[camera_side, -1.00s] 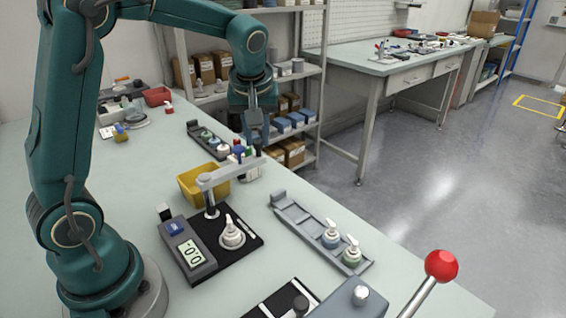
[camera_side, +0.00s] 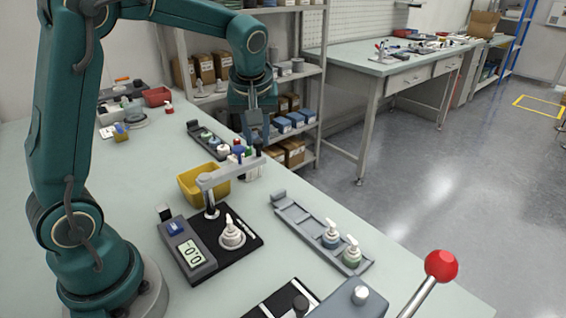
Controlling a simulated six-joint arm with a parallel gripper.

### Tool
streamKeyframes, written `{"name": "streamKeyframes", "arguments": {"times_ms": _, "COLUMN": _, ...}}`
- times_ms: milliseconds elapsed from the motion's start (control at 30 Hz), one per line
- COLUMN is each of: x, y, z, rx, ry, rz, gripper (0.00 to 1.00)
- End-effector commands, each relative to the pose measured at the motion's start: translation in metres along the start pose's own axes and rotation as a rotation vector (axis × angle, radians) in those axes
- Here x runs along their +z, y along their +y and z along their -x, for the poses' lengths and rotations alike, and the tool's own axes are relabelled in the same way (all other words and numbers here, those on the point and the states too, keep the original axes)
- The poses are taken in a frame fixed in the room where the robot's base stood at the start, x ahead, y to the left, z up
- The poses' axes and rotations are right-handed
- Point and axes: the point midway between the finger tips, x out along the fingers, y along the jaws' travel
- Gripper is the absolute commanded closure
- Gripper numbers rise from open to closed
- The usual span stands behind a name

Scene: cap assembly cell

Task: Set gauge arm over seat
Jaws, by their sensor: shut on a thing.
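The gauge (camera_side: 190,251) has a grey body with a display and a black base plate (camera_side: 248,243). The seat (camera_side: 232,241) on that plate bears a white pump cap (camera_side: 231,226), nozzle up. The grey gauge arm (camera_side: 225,174) sits on a post (camera_side: 211,207) behind the seat and points to the upper right, not over the seat. My gripper (camera_side: 257,141) points down at the far end of the gauge arm and is shut on it. The exact contact is small and partly hidden.
A yellow bin (camera_side: 190,188) stands behind the gauge arm. A grey tray (camera_side: 296,222) with two pump caps lies to the right. A rack (camera_side: 199,137) with caps is behind. A red-knobbed lever (camera_side: 441,266) stands at front right.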

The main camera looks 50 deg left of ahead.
Motion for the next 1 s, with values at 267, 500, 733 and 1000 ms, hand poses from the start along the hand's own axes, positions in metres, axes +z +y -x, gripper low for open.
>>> {"name": "streamKeyframes", "arguments": {"times_ms": 267, "x": 0.000, "y": 0.000, "z": 0.001, "rx": 0.000, "ry": 0.001, "rz": 0.001, "gripper": 1.00}}
{"name": "streamKeyframes", "arguments": {"times_ms": 500, "x": 0.000, "y": 0.000, "z": 0.001, "rx": 0.001, "ry": 0.001, "rz": 0.000, "gripper": 1.00}}
{"name": "streamKeyframes", "arguments": {"times_ms": 733, "x": 0.004, "y": 0.003, "z": 0.003, "rx": 0.016, "ry": 0.001, "rz": -0.039, "gripper": 1.00}}
{"name": "streamKeyframes", "arguments": {"times_ms": 1000, "x": 0.020, "y": 0.012, "z": 0.010, "rx": 0.080, "ry": 0.002, "rz": -0.193, "gripper": 1.00}}
